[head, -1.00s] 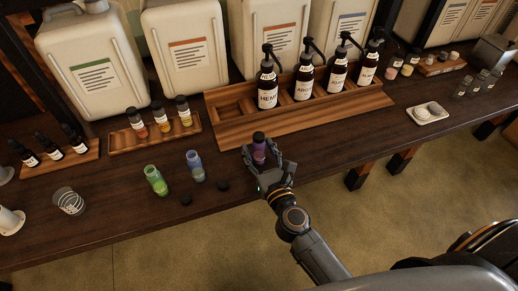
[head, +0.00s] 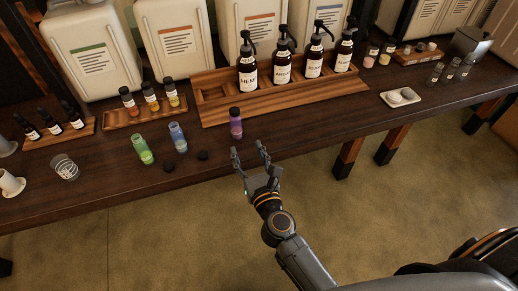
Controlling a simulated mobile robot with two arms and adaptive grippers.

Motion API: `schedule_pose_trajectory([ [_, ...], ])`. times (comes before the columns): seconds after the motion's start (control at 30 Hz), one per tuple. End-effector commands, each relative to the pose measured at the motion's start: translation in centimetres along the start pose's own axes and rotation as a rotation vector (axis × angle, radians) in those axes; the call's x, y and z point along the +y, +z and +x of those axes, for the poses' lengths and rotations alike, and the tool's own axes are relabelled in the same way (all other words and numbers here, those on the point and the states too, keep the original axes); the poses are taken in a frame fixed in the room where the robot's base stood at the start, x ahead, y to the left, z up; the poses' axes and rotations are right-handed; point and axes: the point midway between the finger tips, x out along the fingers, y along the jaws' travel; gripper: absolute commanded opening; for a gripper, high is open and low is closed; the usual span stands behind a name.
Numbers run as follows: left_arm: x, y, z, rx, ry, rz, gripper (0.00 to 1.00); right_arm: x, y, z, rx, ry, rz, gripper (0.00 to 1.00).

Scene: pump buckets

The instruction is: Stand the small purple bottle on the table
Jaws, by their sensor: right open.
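The small purple bottle (head: 236,124) with a dark cap stands upright on the dark wooden table (head: 310,122), in front of the wooden pump-bottle tray. My right gripper (head: 250,160) is open and empty, near the table's front edge. Its fingers point towards the bottle, with a gap between them and it. My left gripper is not in view.
A green bottle (head: 142,149) and a blue bottle (head: 177,136) stand left of the purple one, with dark caps (head: 203,155) lying near them. Behind is the wooden tray (head: 215,118) with several pump bottles. A glass (head: 64,167) stands at left. Bare table lies right of the purple bottle.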

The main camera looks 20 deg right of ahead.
Motion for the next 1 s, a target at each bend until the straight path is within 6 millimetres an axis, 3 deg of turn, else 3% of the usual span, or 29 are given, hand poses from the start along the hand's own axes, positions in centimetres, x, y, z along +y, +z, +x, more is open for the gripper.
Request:
schedule_pose_trajectory([
  [0.2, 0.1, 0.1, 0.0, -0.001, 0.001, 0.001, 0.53, 0.3, 0.0, 0.1, -0.001, 0.000, 0.000, 0.53],
  [0.33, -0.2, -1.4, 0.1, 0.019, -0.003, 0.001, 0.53, 0.3, 0.1, 0.1, -0.004, 0.002, -0.015, 0.53],
  [0.43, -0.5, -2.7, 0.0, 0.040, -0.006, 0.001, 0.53, 0.2, 0.7, 0.0, -0.028, 0.013, -0.145, 0.53],
  [0.53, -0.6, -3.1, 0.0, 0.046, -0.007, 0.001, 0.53, 0.4, 1.7, -0.2, -0.080, 0.037, -0.451, 0.53],
  [0.6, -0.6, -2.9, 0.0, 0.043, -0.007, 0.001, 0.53, 0.6, 2.1, -0.5, -0.120, 0.056, -0.744, 0.53],
  [0.7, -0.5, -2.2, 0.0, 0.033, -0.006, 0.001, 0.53, 1.1, 1.2, -0.8, -0.155, 0.094, -1.178, 0.53],
  [0.77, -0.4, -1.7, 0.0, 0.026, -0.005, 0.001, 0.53, 1.3, -0.9, -1.1, -0.152, 0.138, -1.419, 0.53],
  [0.87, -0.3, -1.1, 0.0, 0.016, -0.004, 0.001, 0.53, 1.2, -8.6, -2.2, -0.096, 0.288, -1.780, 0.53],
  [1.0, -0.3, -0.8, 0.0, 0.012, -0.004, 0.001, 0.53, 0.4, -20.9, -6.2, 0.001, 0.578, -2.073, 0.53],
])
